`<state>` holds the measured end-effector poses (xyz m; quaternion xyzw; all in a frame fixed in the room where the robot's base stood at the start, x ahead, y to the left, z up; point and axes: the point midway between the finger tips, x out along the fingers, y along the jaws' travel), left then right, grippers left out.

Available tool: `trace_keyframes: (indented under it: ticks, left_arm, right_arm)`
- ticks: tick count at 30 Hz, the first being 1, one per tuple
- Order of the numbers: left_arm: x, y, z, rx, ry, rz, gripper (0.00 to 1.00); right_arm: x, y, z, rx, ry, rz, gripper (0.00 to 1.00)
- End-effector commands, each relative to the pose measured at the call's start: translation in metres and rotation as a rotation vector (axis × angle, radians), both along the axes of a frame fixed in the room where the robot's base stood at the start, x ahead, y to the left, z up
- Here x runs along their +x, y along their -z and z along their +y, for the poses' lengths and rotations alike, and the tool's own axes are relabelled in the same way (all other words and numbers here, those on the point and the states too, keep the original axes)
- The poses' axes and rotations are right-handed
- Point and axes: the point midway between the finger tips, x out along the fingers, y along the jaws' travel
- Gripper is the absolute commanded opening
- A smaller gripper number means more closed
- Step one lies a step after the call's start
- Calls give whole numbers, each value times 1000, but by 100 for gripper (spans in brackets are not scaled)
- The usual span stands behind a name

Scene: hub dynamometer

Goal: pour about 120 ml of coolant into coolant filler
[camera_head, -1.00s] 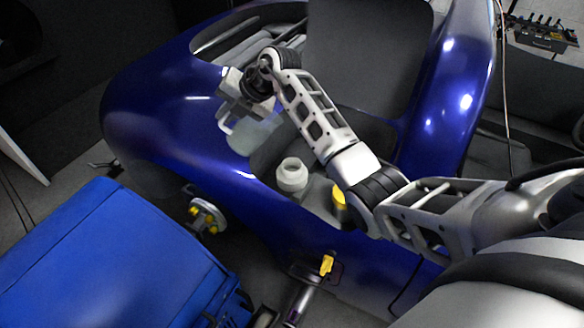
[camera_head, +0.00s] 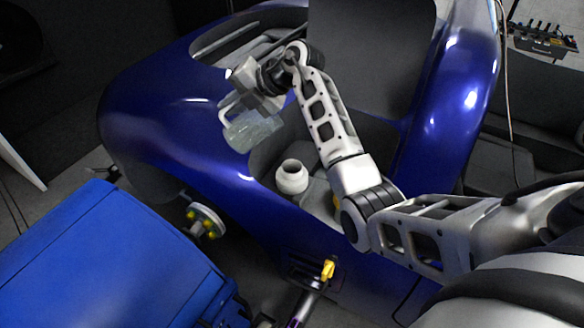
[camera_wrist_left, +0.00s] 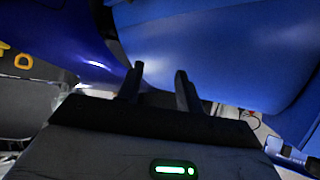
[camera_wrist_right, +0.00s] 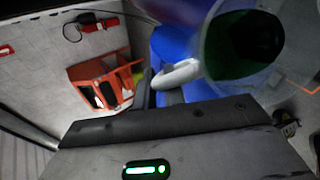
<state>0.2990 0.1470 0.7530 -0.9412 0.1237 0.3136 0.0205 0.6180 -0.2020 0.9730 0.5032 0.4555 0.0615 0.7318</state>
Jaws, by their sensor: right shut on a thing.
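A clear jug (camera_head: 252,132) hangs over the blue car body's open bay, left of and above the white filler neck (camera_head: 292,180) in the head view. My right gripper (camera_head: 236,97) is shut on the jug's pale handle (camera_wrist_right: 181,73). The right wrist view shows dark green liquid inside the jug (camera_wrist_right: 245,42). The jug looks somewhat tilted; no stream shows. The filler neck is uncapped, its round mouth facing up. My left gripper (camera_wrist_left: 160,84) shows only in the left wrist view, with its fingers apart and nothing between them.
The blue car body (camera_head: 160,120) surrounds the bay, with a raised dark panel (camera_head: 370,50) behind. A blue cabinet (camera_head: 100,255) stands at lower left, near a wheel hub (camera_head: 205,221). A yellow-handled part (camera_head: 328,270) is below the filler. An orange-red frame (camera_wrist_right: 100,83) lies on the floor.

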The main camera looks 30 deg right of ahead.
Motion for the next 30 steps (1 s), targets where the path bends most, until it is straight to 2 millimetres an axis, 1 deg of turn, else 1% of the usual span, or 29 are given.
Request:
trace_keyframes:
  ticks: [13,30]
  left_arm:
    - [-1,5,-1,0,3,6,36]
    - [1,7,-2,-2,6,-2,36]
  right_arm:
    - [-1,3,-3,40,0,-14,0]
    - [-2,9,-8,97,1,-31,0]
